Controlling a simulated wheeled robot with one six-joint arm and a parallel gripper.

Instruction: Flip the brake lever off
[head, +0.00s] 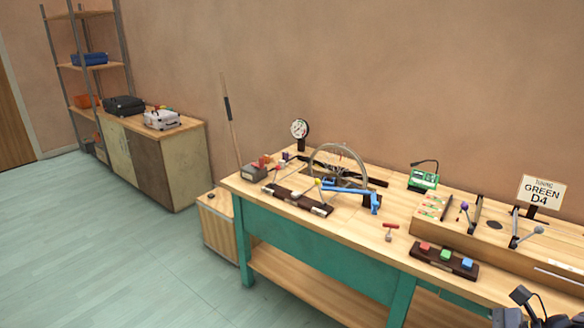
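A spoked wheel (339,163) stands upright on the wooden top of the teal workbench (345,222). In front of it a dark base board (298,201) carries thin rods, and a yellow ball knob (318,182) shows at its right part. A blue jointed piece (352,190) lies beside the wheel. Which of these parts is the brake lever, and how it is set, is too small to tell. Dark parts that look like my gripper (526,300) show at the bottom right, cut by the frame and well apart from the wheel. Its fingers cannot be made out clearly.
A dial gauge (299,129) stands behind the wheel. A red-handled tool (389,231), a three-button board (445,256) and a wooden box with ball-ended levers (466,212) lie to the right. A sign (541,192) reads "GREEN D4". Floor at left is clear.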

